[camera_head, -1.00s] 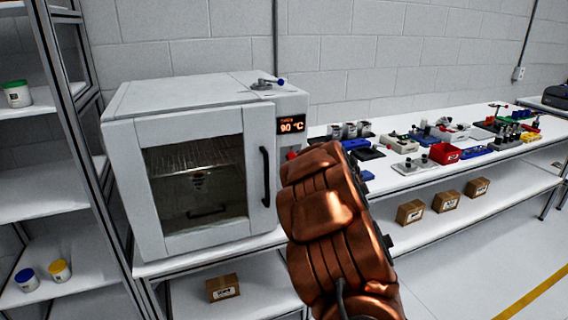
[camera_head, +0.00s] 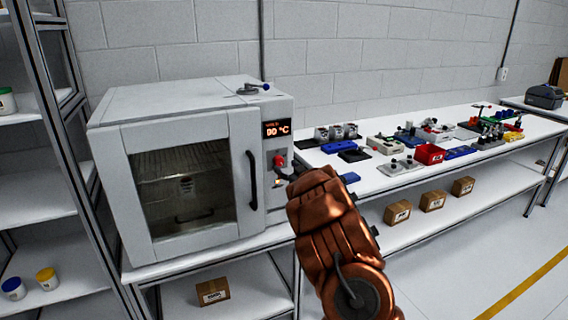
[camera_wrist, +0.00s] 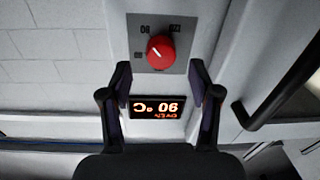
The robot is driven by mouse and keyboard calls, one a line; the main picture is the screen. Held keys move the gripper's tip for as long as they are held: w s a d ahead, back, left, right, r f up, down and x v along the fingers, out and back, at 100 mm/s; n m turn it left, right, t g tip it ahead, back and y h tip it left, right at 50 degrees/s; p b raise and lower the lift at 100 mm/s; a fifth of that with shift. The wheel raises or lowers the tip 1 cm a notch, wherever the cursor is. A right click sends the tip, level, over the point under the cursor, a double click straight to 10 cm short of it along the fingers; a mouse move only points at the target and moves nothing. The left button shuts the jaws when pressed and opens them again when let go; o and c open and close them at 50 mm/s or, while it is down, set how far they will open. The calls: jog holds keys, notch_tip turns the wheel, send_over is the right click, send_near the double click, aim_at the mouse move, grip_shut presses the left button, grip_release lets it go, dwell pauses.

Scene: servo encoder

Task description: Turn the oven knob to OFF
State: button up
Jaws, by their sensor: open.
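The white oven (camera_head: 180,170) stands on the bench at the left, its door shut. Its red knob (camera_head: 279,160) is on the right-hand front panel, below the display (camera_head: 276,129). The display (camera_wrist: 158,107) appears upside down there and reads 90 °C. My gripper (camera_wrist: 160,75) is open and empty, its fingertips apart on either side, just short of the knob. In the head view my copper-coloured arm hides part of the gripper.
The black oven door handle (camera_head: 252,180) is left of the knob; it also shows at the right of the wrist view (camera_wrist: 285,85). A bench (camera_head: 400,180) with several small parts and bins extends right. A shelf rack stands at the left.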

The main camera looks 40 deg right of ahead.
aim_at(280, 162)
jog(key=shift+p+x, duration=0.35)
jog(key=shift+x, duration=1.25)
jog(key=shift+c, duration=0.2)
